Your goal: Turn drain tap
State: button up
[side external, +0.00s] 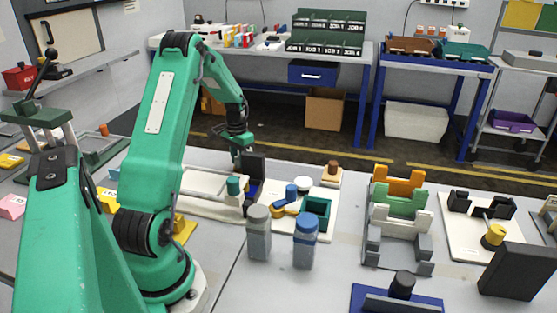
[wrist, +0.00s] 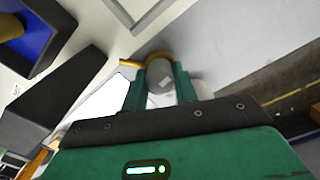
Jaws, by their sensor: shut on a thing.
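My gripper (side external: 238,152) is low over the pale plotter board (side external: 195,205), beside an upright black block (side external: 254,163). In the wrist view its two green fingers (wrist: 159,88) are closed on the sides of a grey round knob (wrist: 159,76) with a small pale mark on top. The knob looks like the drain tap, but I cannot be sure. A yellow curved piece (wrist: 155,57) shows just behind the knob. In the side view the knob is not clearly visible at the fingertips.
In the wrist view a dark block (wrist: 60,95) lies left of the fingers, with a blue tray (wrist: 62,22) beyond. In the side view, two lidded jars (side external: 258,235) (side external: 304,245) stand in front of the board. A teal open box (side external: 316,213) is to the right.

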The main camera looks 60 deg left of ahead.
jog(key=shift+m, duration=0.4)
jog(key=o, duration=1)
jog(key=shift+c, duration=0.2)
jog(key=shift+r, duration=3.95)
jog(key=shift+d, duration=0.1)
